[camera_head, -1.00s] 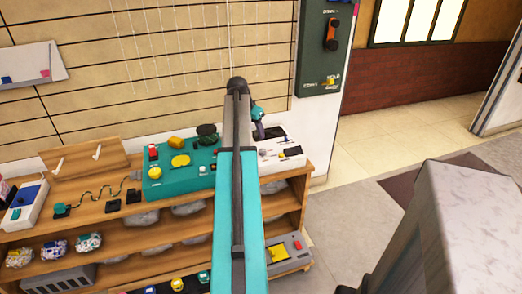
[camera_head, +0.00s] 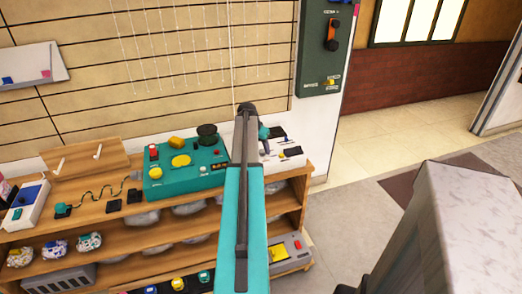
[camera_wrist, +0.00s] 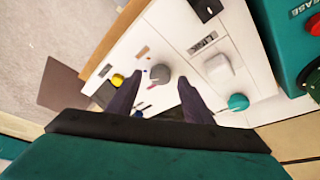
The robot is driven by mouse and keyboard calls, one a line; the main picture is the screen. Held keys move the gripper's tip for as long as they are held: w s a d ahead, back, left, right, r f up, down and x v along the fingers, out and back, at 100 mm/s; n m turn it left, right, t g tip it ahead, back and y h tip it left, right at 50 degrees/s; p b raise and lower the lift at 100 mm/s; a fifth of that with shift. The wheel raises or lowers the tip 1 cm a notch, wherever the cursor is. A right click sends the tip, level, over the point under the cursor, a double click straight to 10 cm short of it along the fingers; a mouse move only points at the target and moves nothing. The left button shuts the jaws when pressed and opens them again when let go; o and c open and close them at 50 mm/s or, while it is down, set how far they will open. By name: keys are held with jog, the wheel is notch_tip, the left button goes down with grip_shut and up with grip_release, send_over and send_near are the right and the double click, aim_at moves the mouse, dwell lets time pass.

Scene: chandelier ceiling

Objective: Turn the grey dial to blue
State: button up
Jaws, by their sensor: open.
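The grey dial (camera_wrist: 160,75) is a round knob on a white panel (camera_wrist: 262,72) in the wrist view. Small coloured marks, one of them pinkish, lie around it; which mark it points to is too small to tell. My gripper (camera_wrist: 158,80) is open, with one dark finger on each side of the dial and gaps showing. I cannot tell how far above the panel the fingertips are. In the head view the white panel (camera_head: 290,160) is on the shelf top, partly behind my arm, and the dial cannot be made out.
A yellow knob (camera_wrist: 117,80), a white block (camera_wrist: 218,68) and a teal knob (camera_wrist: 238,102) are close to the dial. A teal control box (camera_head: 185,181) stands left of the panel on the wooden shelf (camera_head: 110,228). A green wall panel (camera_head: 325,50) hangs behind at right.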

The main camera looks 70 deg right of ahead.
jog(key=shift+d+f, duration=0.2)
jog(key=shift+f, duration=0.25)
